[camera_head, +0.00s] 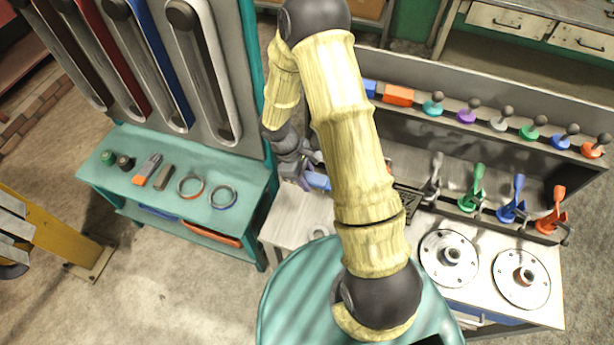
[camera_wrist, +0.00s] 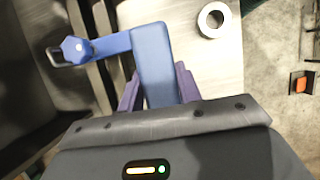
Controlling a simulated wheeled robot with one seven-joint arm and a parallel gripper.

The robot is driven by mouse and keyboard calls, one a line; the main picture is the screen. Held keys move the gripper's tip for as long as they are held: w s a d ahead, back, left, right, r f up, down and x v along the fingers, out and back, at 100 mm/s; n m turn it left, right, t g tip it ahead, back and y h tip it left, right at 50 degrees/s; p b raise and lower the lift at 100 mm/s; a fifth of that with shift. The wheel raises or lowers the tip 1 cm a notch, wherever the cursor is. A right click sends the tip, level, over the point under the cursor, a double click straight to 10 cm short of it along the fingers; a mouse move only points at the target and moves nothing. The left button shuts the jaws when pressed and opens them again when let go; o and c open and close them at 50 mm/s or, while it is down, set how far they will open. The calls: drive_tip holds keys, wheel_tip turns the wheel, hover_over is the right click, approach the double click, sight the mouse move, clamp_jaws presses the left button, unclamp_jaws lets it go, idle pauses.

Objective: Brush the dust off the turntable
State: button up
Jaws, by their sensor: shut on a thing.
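My gripper (camera_head: 298,176) is over the pale bench top, left of the tool rack. In the wrist view its purple fingers (camera_wrist: 158,78) are shut on a blue L-shaped tool (camera_wrist: 152,50). The tool's arm reaches left to a hexagonal knob and a small metal loop. Whether it is a brush, I cannot tell. Two round metal discs with raised hubs, possibly turntables, sit on the bench at the right: a left disc (camera_head: 449,272) and a right disc (camera_head: 521,292). I cannot make out dust on them. My arm hides part of the bench between the gripper and discs.
Several coloured lever tools stand along the rack, including a green one (camera_head: 472,188) and an orange one (camera_head: 553,211). Knobbed items line the shelf (camera_head: 480,121) above. A white ring (camera_wrist: 205,25) lies on the pale surface. A teal side table (camera_head: 120,184) holds small tools.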

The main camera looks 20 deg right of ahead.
drive_tip(key=shift+w+d+f+m, duration=0.2)
drive_tip(key=shift+w+m, duration=0.3)
drive_tip(key=shift+m, duration=0.3)
drive_tip(key=w+m+g+y+b, duration=0.1)
drive_tip(key=w+m+y, duration=0.2)
drive_tip(key=w+m, duration=0.3)
drive_tip(key=m, duration=0.3)
drive_tip(key=shift+w+a+f+g+y, duration=0.2)
drive_tip(key=shift+f+g+y, duration=0.2)
